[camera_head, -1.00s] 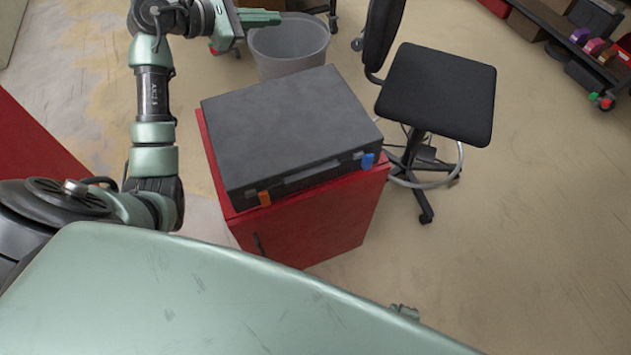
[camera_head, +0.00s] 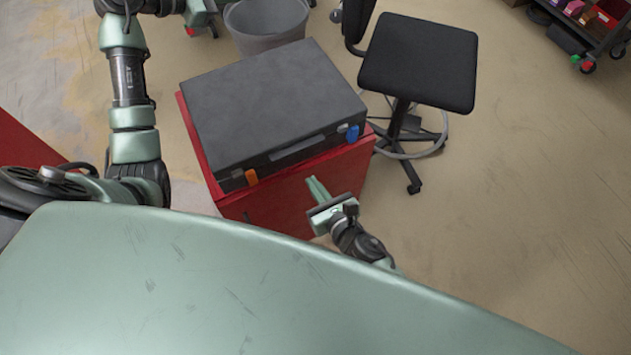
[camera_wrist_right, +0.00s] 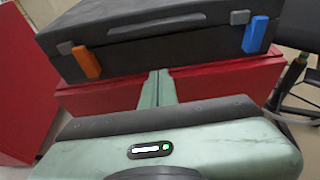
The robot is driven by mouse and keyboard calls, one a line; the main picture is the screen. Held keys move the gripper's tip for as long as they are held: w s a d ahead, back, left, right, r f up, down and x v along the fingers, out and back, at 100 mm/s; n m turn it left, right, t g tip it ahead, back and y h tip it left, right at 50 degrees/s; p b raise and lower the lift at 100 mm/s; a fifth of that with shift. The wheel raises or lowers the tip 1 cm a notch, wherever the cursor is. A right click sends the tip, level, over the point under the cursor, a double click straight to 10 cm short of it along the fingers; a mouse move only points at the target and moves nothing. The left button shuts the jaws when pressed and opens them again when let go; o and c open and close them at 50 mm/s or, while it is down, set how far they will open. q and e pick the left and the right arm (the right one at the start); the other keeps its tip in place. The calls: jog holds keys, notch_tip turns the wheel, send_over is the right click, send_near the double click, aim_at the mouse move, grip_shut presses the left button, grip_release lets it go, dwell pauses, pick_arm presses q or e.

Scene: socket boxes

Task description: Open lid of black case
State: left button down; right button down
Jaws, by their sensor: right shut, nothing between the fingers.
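The black case (camera_head: 270,100) lies with its lid down on a red cabinet. Its front carries an orange latch (camera_head: 251,178) at left and a blue latch (camera_head: 352,133) at right, with a handle between them. The right wrist view shows the orange latch (camera_wrist_right: 86,62) and blue latch (camera_wrist_right: 255,35) below grey tabs; I cannot tell whether they are fastened. My right gripper (camera_head: 312,181) is shut and empty in front of the case. Its fingertips (camera_wrist_right: 158,73) point at the front between the latches, seemingly apart from it. My left gripper (camera_head: 198,12) is cut by the top edge, fingers hidden.
The red cabinet (camera_head: 290,208) stands under the case. A black chair (camera_head: 420,62) is close to its right, a grey bin (camera_head: 265,25) behind it. A shelf cart (camera_head: 600,35) stands far right. Floor at right is open.

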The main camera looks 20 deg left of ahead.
aim_at(298, 152)
jog(key=x, duration=0.7)
jog(key=shift+w+a, duration=0.15)
jog(key=shift+a, duration=0.15)
jog(key=shift+d+r, duration=0.2)
jog(key=shift+r, duration=0.3)
notch_tip(298, 152, up, 3)
jog(key=shift+f, duration=0.1)
jog(key=shift+r, duration=1.2)
jog(key=shift+a, duration=0.1)
pick_arm(q)
jog(key=c, duration=1.4)
grip_release()
jog(key=shift+c, duration=0.2)
